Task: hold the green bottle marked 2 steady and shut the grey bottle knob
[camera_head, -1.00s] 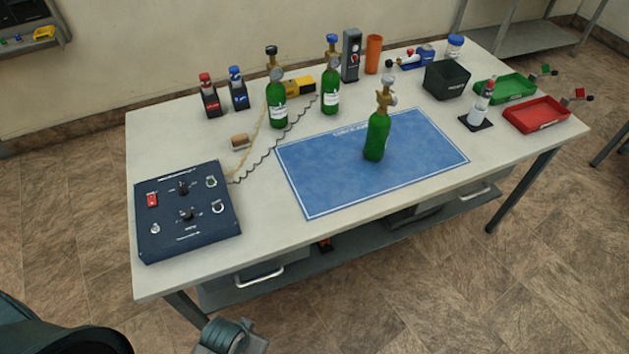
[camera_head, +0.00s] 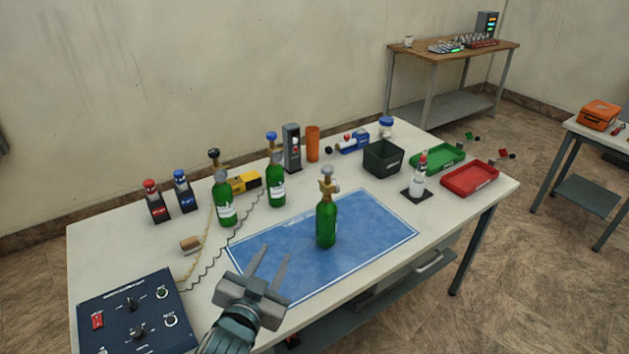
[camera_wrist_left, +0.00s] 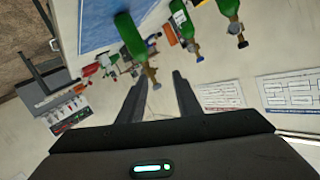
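Three green bottles stand upright on the table. One (camera_head: 326,222) is on the blue mat (camera_head: 375,232), with a brass valve and a greyish knob (camera_head: 327,172) on top; I cannot read a number on it. Behind it stand a blue-knobbed bottle (camera_head: 276,185) and a black-knobbed bottle (camera_head: 224,202), both with white labels. My left gripper (camera_head: 271,259) is open and empty, left of the mat bottle and apart from it. In the left wrist view the mat bottle (camera_wrist_left: 131,36) shows beyond the open fingers (camera_wrist_left: 156,82). My right gripper is not in view.
A dark control panel (camera_head: 135,315) lies at the near left, with cables running back. Behind are red and blue-capped items, an orange cup (camera_head: 313,144) and a black bin (camera_head: 383,158). Green (camera_head: 438,157) and red (camera_head: 470,179) trays are at right. The mat around its bottle is clear.

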